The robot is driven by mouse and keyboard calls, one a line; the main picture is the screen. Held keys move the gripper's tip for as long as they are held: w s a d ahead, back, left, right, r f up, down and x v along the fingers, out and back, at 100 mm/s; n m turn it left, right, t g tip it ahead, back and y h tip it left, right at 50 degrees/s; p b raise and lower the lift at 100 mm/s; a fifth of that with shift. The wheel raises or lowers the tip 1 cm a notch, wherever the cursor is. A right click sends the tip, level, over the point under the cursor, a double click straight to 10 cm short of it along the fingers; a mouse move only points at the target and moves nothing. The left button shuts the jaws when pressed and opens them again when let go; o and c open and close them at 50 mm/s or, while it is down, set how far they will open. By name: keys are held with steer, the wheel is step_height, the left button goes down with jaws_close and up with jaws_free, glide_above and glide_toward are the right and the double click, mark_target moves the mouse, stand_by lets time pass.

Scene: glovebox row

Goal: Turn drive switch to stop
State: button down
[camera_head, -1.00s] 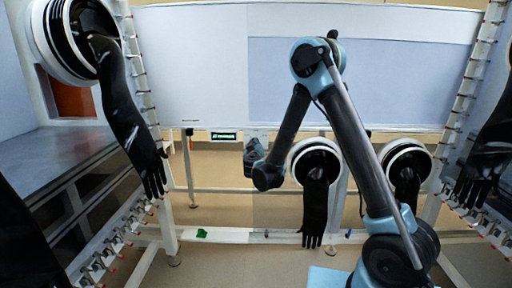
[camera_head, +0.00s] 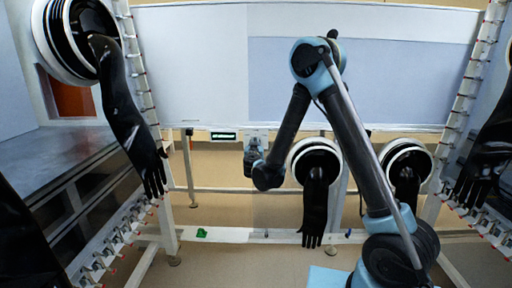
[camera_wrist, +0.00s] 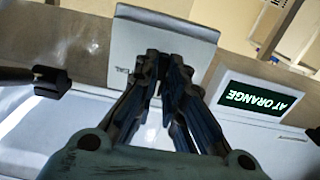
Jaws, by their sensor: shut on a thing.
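A pale square switch plate (camera_wrist: 192,38) is on the white frame in the wrist view. It also shows small in the head view (camera_head: 257,136), partly behind my gripper. My gripper (camera_wrist: 165,66) is in front of this plate, its dark fingers close together and shut on the drive switch. The switch itself is hidden between the fingers, so I cannot tell its position. In the head view, my gripper (camera_head: 252,150) is at the plate, left of the middle glove port.
Black gloves hang from ports around me: a long one at left (camera_head: 125,110), one in the middle (camera_head: 315,205) close to my wrist, and one right of it (camera_head: 406,185). A white rail (camera_head: 270,236) runs low across. A green object (camera_head: 201,233) lies on it.

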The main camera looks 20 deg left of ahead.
stand_by(0.5)
steer(key=c, duration=1.7)
jaws_free()
steer(key=v, duration=1.2)
steer(key=shift+f, duration=0.1)
